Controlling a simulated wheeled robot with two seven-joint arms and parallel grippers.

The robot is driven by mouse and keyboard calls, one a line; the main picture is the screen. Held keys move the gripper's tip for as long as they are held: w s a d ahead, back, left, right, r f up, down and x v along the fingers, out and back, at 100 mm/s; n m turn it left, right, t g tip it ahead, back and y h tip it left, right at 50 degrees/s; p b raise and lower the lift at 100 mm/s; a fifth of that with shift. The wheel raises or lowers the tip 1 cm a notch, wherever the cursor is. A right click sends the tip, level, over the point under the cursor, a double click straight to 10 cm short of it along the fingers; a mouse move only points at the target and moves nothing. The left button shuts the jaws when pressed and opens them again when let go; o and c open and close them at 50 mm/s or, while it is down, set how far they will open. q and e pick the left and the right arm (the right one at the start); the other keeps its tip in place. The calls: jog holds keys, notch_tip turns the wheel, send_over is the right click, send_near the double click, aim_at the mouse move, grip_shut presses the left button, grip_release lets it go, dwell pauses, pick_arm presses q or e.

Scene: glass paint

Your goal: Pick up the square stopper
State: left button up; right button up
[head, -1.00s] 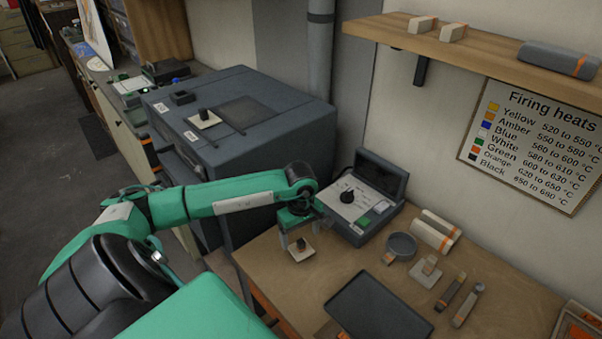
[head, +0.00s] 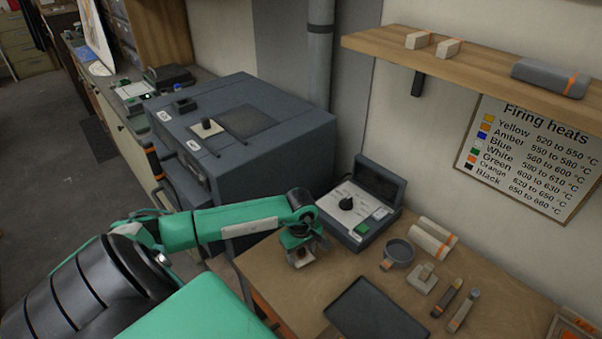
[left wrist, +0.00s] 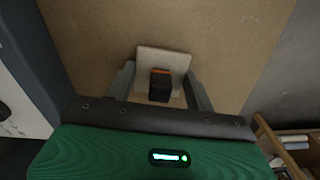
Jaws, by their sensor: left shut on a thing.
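The square stopper, a pale square plate with a dark knob and an orange band, is at the table's left end in the head view (head: 299,261). In the left wrist view its plate (left wrist: 163,58) and dark knob (left wrist: 160,88) lie between the two grey fingers. My left gripper (head: 301,250) points down over it and is shut on it. The gripper hides most of the stopper in the head view, and I cannot tell whether it touches the table. My right gripper is not in view.
A grey control box (head: 359,214) with a raised lid stands close behind the gripper. A dark tray (head: 376,308), a round grey dish (head: 399,251), a pale block with a knob (head: 421,285) and brushes lie to the right. A similar knobbed plate (head: 206,129) sits on the grey kiln (head: 290,112).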

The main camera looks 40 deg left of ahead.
pick_arm(q)
jog(key=shift+r, duration=0.1)
jog(key=shift+r+b, duration=0.35)
jog(key=shift+r, duration=0.2)
notch_tip(320, 180, up, 22)
jog(key=b, duration=0.4)
jog(key=shift+b, duration=0.4)
jog(key=shift+f, duration=0.2)
